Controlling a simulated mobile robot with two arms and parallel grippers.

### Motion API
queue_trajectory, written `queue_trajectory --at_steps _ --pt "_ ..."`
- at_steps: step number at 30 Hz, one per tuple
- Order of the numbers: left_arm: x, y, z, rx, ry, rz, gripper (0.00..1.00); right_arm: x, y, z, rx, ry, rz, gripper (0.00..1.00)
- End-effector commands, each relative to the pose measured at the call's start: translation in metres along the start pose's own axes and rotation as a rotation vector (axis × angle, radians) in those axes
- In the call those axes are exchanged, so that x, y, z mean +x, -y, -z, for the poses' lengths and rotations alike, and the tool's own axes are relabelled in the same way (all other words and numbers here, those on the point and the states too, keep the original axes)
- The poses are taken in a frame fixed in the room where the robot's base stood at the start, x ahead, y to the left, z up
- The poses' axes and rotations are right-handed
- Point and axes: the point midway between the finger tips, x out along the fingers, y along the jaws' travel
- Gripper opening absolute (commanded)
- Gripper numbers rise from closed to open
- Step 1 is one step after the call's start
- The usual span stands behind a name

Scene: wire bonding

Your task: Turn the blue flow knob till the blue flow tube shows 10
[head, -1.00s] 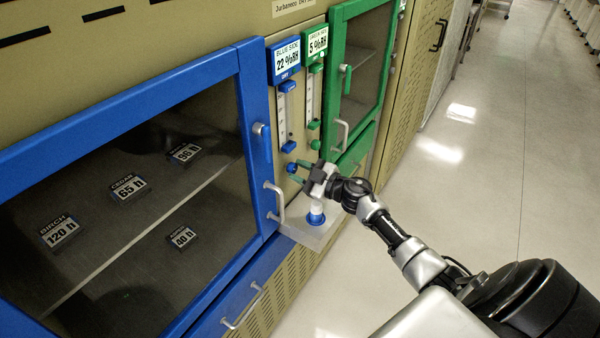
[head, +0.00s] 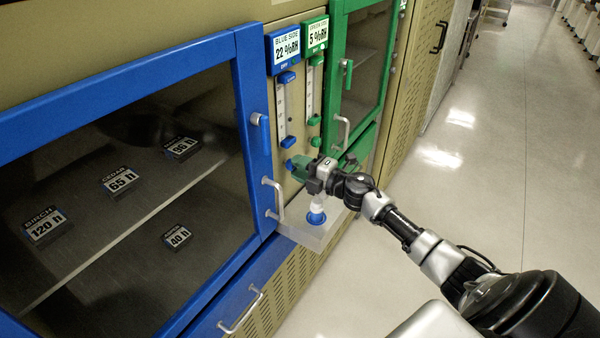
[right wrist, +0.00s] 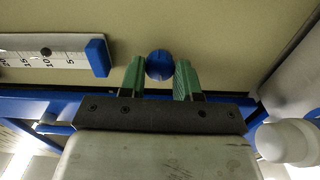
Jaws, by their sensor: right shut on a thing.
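The blue flow knob (head: 289,163) is on the tan panel below the blue flow tube (head: 281,108). In the right wrist view the round knob (right wrist: 159,64) sits between the green fingers of my right gripper (right wrist: 160,75), which is shut on it. The right gripper (head: 298,167) covers part of the knob in the head view. In the right wrist view the blue flow tube (right wrist: 57,45) lies sideways, its dark ball close to the 10 mark. My left gripper is not in view.
A green-topped flow tube (head: 310,92) and green knob (head: 316,141) are just to the right. A clear shelf (head: 300,233) with a white and blue item (head: 316,212) is below the gripper.

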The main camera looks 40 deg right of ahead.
Motion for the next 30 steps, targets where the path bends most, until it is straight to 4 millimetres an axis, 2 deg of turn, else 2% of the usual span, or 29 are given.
queue_trajectory --at_steps 3,15,21,30 --pt "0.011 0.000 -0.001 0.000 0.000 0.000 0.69 0.000 0.004 0.000 -0.114 -0.002 0.002 0.09" --pt "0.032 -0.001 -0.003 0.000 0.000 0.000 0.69 0.000 0.003 0.000 -0.446 -0.002 0.002 0.09" --pt "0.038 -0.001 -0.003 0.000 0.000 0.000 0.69 0.000 0.003 0.001 -0.552 -0.002 0.002 0.09" --pt "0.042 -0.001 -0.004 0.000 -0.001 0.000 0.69 0.000 0.002 0.001 -0.623 -0.003 0.003 0.09"
